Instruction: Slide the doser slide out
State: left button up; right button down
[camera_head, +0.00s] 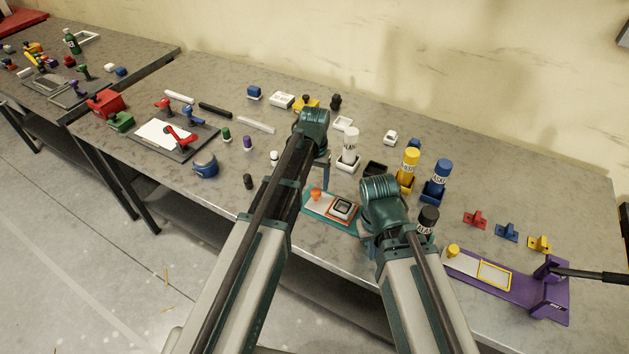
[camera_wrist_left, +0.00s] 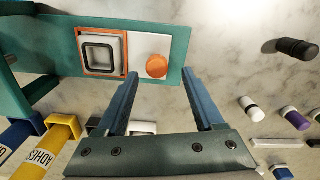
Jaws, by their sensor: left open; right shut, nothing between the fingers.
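The doser slide is a pale plate (camera_head: 324,202) with an orange knob (camera_head: 316,194) and a dark-rimmed square pocket (camera_head: 343,208), lying on a teal base (camera_head: 349,228). In the left wrist view the knob (camera_wrist_left: 157,66) stands beside the orange-outlined pocket (camera_wrist_left: 101,52). My left gripper (camera_head: 323,178) is open and points down over the knob; the knob appears between its fingertips (camera_wrist_left: 160,78), and contact cannot be told. My right gripper (camera_head: 373,247) is shut and empty at the base's right side; its arm hides the base's right end.
A purple fixture (camera_head: 520,292) with a yellow knob stands at the right. White, yellow (camera_head: 410,162) and blue (camera_head: 441,174) labelled bottles stand in holders behind; a black bottle (camera_head: 428,219) is close to my right wrist. Small caps and blocks lie left of my left arm.

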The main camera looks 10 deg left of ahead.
notch_tip(320, 180, up, 11)
jog(key=p, duration=0.9)
jog(key=shift+f+p, duration=0.15)
jog(key=shift+p, duration=0.2)
